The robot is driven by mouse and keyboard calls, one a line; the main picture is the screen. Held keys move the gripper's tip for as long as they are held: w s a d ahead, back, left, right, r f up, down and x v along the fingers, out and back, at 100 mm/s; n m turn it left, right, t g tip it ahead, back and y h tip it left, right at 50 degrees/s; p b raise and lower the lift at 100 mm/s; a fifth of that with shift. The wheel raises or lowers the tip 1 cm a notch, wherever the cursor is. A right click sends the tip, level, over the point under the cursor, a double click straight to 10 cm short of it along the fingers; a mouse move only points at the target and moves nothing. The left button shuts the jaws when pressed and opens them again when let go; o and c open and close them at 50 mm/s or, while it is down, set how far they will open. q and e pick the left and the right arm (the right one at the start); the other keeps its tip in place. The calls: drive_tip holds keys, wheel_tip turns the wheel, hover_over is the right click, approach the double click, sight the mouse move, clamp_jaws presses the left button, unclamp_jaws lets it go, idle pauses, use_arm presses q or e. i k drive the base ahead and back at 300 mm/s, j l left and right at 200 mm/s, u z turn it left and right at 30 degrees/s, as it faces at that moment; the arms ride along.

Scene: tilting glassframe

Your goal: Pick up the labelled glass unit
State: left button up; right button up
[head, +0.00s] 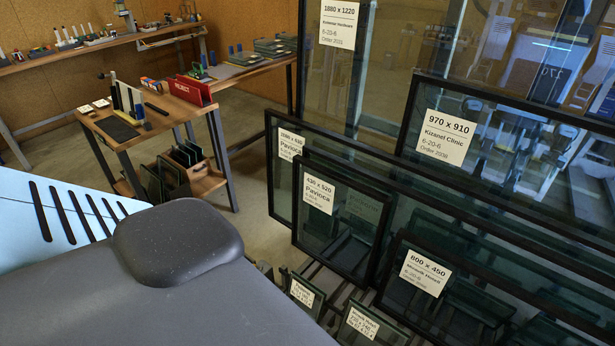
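Several dark-framed glass units with white labels stand upright in a rack at the right of the head view. The unit labelled 430 x 520 Pavioca (345,240) stands in front of a larger Pavioca unit (283,192). The 800 x 450 unit (460,308) is at the lower right. The 970 x 910 Kizanel Clinic unit (505,145) stands behind them. A tall 1880 x 1220 unit (390,75) is at the back. Small labelled units (385,332) show at the bottom edge, partly cut off. Which unit the task means is not shown. Neither gripper is in view.
A wooden workbench (165,118) with a red holder (191,90) and tools stands at the left. Glass pieces stand on its lower shelf (207,185). Another bench (90,48) runs along the back wall. Bare floor (248,210) lies between the bench and the glass units.

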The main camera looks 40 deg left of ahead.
sight(310, 299)
drive_tip(key=i+j, duration=0.3)
drive_tip(key=j, duration=0.2)
drive_tip(key=i+j, duration=0.35)
drive_tip(key=j, duration=0.15)
